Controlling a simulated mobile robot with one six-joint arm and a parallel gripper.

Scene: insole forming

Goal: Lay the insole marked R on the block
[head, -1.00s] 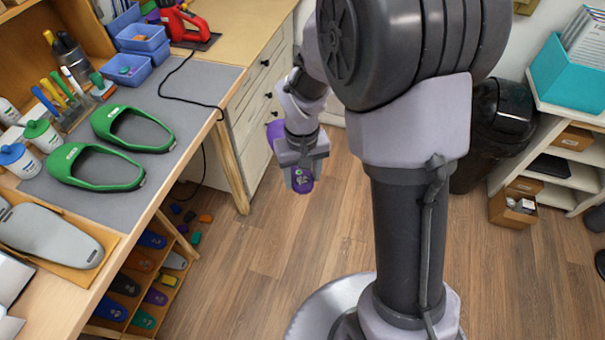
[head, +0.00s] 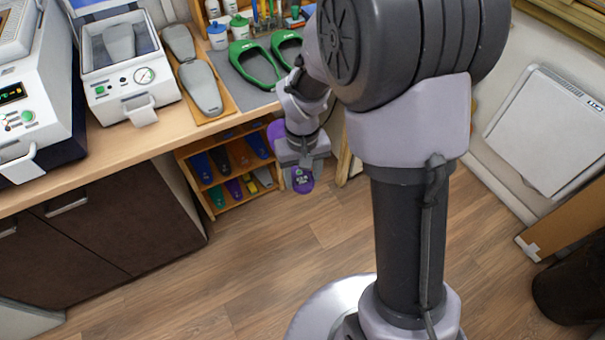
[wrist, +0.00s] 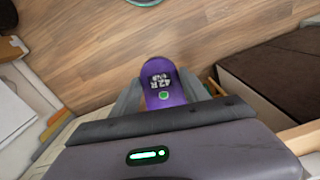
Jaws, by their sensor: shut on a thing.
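My gripper (head: 303,164) is shut on a purple insole (head: 302,181) and holds it above the floor, in front of the bench. In the wrist view the insole (wrist: 163,88) shows the marking "42R" and a green dot between the fingers; its other end is hidden behind the gripper. Two grey foot-shaped blocks (head: 202,87) lie on a wooden board (head: 219,114) on the bench, left of my gripper. Another grey foot-shaped block (head: 119,42) is in the open white press (head: 117,83). The gripper is apart from all of these.
Green foot-shaped frames (head: 254,64) lie on a grey mat beside bottles. A wooden rack (head: 228,172) of coloured insoles stands under the bench (head: 150,132). A second machine (head: 35,90) is at far left. The floor (head: 260,262) in front is clear.

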